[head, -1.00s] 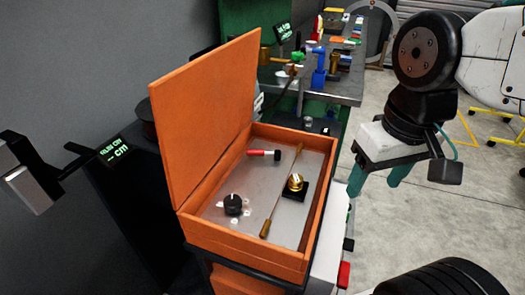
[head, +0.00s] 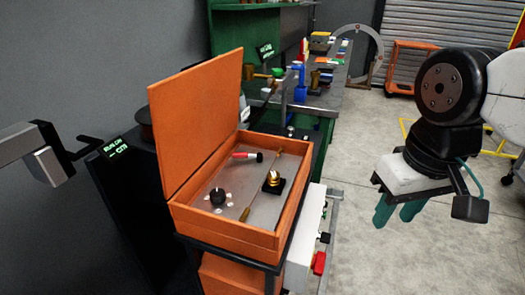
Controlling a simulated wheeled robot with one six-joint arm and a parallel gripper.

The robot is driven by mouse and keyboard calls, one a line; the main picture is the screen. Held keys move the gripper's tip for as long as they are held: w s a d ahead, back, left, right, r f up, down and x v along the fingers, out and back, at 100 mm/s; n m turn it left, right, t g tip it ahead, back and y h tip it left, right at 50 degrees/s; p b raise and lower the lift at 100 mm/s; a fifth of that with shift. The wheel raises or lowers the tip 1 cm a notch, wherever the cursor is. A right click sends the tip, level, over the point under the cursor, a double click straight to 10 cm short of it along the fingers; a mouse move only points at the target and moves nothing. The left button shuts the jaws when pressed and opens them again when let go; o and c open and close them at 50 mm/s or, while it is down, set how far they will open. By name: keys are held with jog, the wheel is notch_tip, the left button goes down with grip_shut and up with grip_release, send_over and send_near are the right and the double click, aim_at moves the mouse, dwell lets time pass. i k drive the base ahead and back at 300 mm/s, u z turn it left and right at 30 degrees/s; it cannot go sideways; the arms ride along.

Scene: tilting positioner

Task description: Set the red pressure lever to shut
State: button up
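A small red lever (head: 244,155) with a white end and a black tip lies nearly level across the back of an open orange box (head: 228,240). Which setting it is at cannot be told. My gripper (head: 397,213), with two teal fingers, hangs pointing down over the floor, right of the box and clear of it. Its fingers are apart with nothing seen between them. A second red part (head: 319,263), a knob or handle, sticks out of a white housing low on the box's right side.
The box also holds a black knob (head: 217,196), a brass fitting on a black block (head: 273,183) and a thin rod (head: 262,187). Its raised lid (head: 198,120) stands at left. A cluttered workbench (head: 330,100) is behind. Open floor (head: 345,215) lies between box and gripper.

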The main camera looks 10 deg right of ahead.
aim_at(259, 156)
jog(key=z, duration=1.15)
jog(key=k, duration=0.55)
jog(key=u, duration=1.25)
jog(key=i, duration=1)
